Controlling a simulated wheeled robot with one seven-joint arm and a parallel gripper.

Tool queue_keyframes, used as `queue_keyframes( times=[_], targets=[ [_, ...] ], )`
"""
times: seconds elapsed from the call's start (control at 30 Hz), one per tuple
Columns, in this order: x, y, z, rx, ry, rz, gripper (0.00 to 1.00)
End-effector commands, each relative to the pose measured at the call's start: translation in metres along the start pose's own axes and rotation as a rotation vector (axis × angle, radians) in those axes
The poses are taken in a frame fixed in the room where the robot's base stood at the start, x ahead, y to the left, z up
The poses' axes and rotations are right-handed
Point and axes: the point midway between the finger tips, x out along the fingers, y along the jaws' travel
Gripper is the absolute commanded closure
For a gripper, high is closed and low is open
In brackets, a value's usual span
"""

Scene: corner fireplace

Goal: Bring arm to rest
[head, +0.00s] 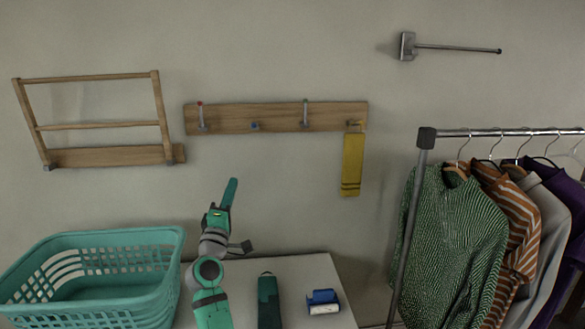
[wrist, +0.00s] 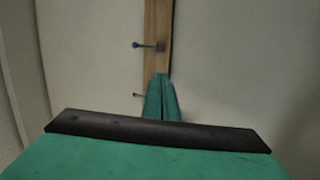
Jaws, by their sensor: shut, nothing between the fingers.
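My gripper (head: 231,188) shows in the head view above the table, its green fingers pointing up toward the wooden hook rail. In the wrist view my gripper (wrist: 161,80) has its two green fingers together, with nothing between them. The hook rail (head: 240,118) is on the wall behind; it also shows in the wrist view (wrist: 157,22), running upright past the fingertips. My arm is bent above the table, its joints below the gripper.
A teal basket (head: 160,240) stands at left. The white table (head: 300,268) holds a dark green object (head: 268,300) and a blue-and-white item (head: 322,302). A yellow cloth (head: 352,165) hangs from the rail. A clothes rack (head: 408,220) with several garments stands at right. A wooden frame (head: 95,125) hangs at left.

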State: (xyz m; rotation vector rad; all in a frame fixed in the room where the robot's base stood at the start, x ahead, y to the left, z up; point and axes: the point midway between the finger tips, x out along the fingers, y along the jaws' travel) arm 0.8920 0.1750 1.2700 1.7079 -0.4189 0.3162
Motion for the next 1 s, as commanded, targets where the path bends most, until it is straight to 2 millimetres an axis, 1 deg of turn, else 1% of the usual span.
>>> queue_keyframes(
  times=[0.03,0.17,0.27,0.3,0.37,0.4,0.47,0.5,0.57,0.6,0.67,0.7,0.77,0.8,0.87,0.9,0.97,1.0],
  targets=[
    [-0.008,-0.012,0.004,0.010,0.003,-0.014,1.00],
    [-0.032,-0.043,0.016,0.047,0.014,-0.055,1.00],
    [-0.058,-0.074,0.028,0.089,0.024,-0.098,1.00],
    [-0.072,-0.089,0.033,0.111,0.029,-0.119,1.00],
    [-0.095,-0.110,0.041,0.145,0.035,-0.152,1.00],
    [-0.110,-0.123,0.046,0.169,0.039,-0.173,1.00],
    [-0.134,-0.142,0.055,0.206,0.042,-0.204,1.00],
    [-0.150,-0.153,0.061,0.230,0.044,-0.223,1.00],
    [-0.174,-0.169,0.070,0.267,0.044,-0.253,1.00],
    [-0.190,-0.179,0.076,0.291,0.043,-0.272,1.00],
    [-0.215,-0.192,0.086,0.328,0.041,-0.299,1.00],
    [-0.232,-0.200,0.092,0.353,0.038,-0.317,1.00],
    [-0.257,-0.210,0.102,0.391,0.033,-0.342,1.00],
    [-0.274,-0.216,0.108,0.415,0.028,-0.358,1.00],
    [-0.299,-0.223,0.118,0.452,0.020,-0.382,1.00],
    [-0.316,-0.228,0.124,0.477,0.013,-0.397,1.00],
    [-0.341,-0.233,0.133,0.516,0.004,-0.419,1.00],
    [-0.357,-0.235,0.139,0.541,-0.004,-0.433,1.00]
  ],
)
